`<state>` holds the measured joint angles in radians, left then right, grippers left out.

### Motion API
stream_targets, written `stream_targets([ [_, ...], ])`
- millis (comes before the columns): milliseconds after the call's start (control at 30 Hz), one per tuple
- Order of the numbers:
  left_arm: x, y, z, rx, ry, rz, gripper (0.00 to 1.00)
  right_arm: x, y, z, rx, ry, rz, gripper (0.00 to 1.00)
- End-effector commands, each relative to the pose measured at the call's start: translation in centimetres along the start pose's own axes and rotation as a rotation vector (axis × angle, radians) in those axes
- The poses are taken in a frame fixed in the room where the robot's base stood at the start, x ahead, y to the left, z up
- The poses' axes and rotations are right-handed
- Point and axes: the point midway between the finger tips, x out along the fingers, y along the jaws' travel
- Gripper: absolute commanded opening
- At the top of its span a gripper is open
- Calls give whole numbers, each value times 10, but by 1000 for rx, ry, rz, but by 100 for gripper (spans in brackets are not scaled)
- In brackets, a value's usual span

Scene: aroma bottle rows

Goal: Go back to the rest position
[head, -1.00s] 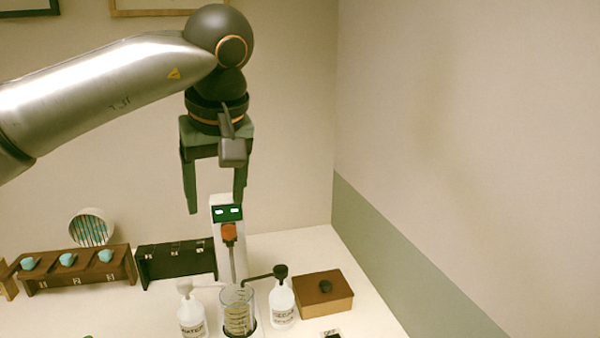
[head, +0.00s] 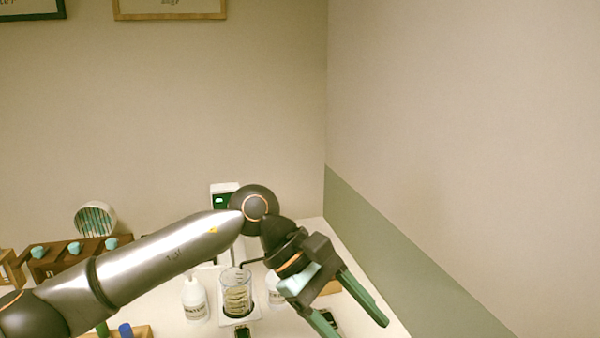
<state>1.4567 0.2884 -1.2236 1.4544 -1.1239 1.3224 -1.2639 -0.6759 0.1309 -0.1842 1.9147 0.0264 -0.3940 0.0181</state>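My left arm comes in from the left, low over the table. Its gripper (head: 357,327) points down and right, with its two green fingers apart and nothing visible between them. It hangs in front of the right part of the table and partly hides the brown box and the right white bottle (head: 274,287). My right gripper is not in view.
A glass beaker (head: 236,302) stands in front of a white stirring device (head: 222,188), with a labelled white bottle (head: 195,303) to its left. A wooden rack (head: 62,262) with teal-topped bottles is at the back left. A wall (head: 450,170) bounds the right side.

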Motion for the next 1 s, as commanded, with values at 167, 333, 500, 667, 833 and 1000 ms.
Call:
stream_targets([
  [167, 33, 4, 42, -302, -441, 94, 69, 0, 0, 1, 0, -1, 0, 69],
  [333, 28, 17, 57, -649, -838, 160, 69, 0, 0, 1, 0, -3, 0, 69],
  [500, 10, 29, 35, -1038, -1221, 202, 69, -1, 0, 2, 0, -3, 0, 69],
  [667, -5, 27, -20, -1428, -1571, 224, 69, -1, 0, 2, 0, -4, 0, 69],
  [833, -2, -2, -102, -1852, -1937, 240, 69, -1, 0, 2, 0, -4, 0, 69],
  [1000, 24, -66, -190, 2127, 2160, -241, 69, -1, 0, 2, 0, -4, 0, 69],
])
